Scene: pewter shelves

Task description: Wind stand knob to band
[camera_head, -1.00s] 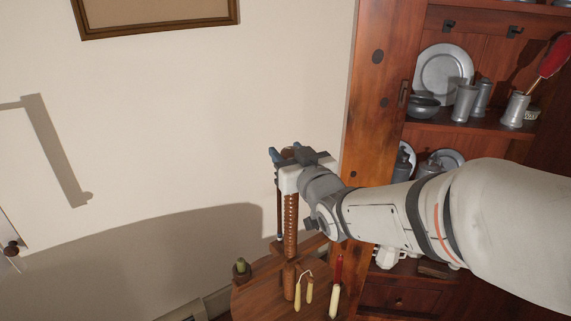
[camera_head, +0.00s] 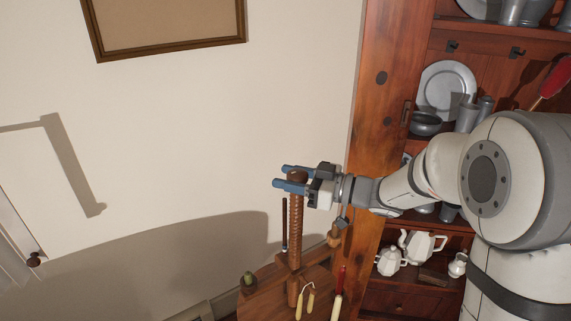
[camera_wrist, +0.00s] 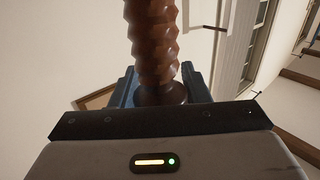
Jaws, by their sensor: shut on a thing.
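The wooden stand has an upright brown threaded post (camera_head: 295,225) with a rounded knob (camera_head: 297,175) at its top. My gripper (camera_head: 290,181) reaches in from the right, its blue-grey fingers on either side of the knob and shut on it. In the wrist view, the knob (camera_wrist: 160,94) sits between the fingers and the thread (camera_wrist: 152,40) runs up the picture. A thin dark rod (camera_head: 284,220) stands left of the post, with a small pale-blue band (camera_head: 284,247) low on it. The fingers partly hide the knob.
A cupboard with pewter and white teapots (camera_head: 424,245) stands right, behind my arm. The wall side at left is clear.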

